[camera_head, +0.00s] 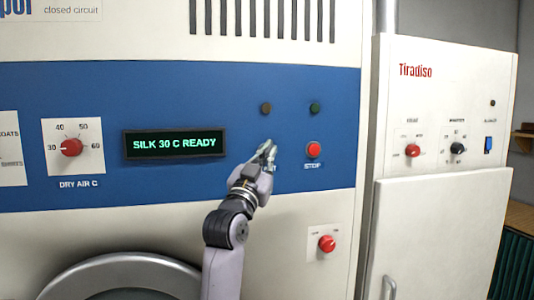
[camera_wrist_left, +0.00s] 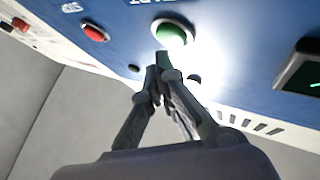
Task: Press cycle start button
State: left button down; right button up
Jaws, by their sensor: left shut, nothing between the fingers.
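The green start button (camera_wrist_left: 173,34) sits on the blue panel in the left wrist view, with part of a START label beside it. In the head view it is hidden behind my left gripper (camera_head: 268,150). My left gripper (camera_wrist_left: 163,58) is shut and empty, its tips at or very near the button's edge; I cannot tell whether they touch. The red stop button (camera_head: 313,149) is to the right of the gripper and also shows in the left wrist view (camera_wrist_left: 95,32). The display (camera_head: 174,144) reads "SILK 30 C READY". My right gripper is not in view.
A red dial (camera_head: 71,147) marked for dry air is at left. Two dark lamps, one brownish (camera_head: 266,108) and one green (camera_head: 314,108), sit above the buttons. A red knob (camera_head: 327,243) is lower right. A white Tiradiso cabinet (camera_head: 440,85) stands at right.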

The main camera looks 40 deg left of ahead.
pick_arm(q)
jog(key=shift+w+a, duration=0.1)
jog(key=shift+a, duration=0.05)
jog(key=shift+w+a, duration=0.2)
dwell(0.3)
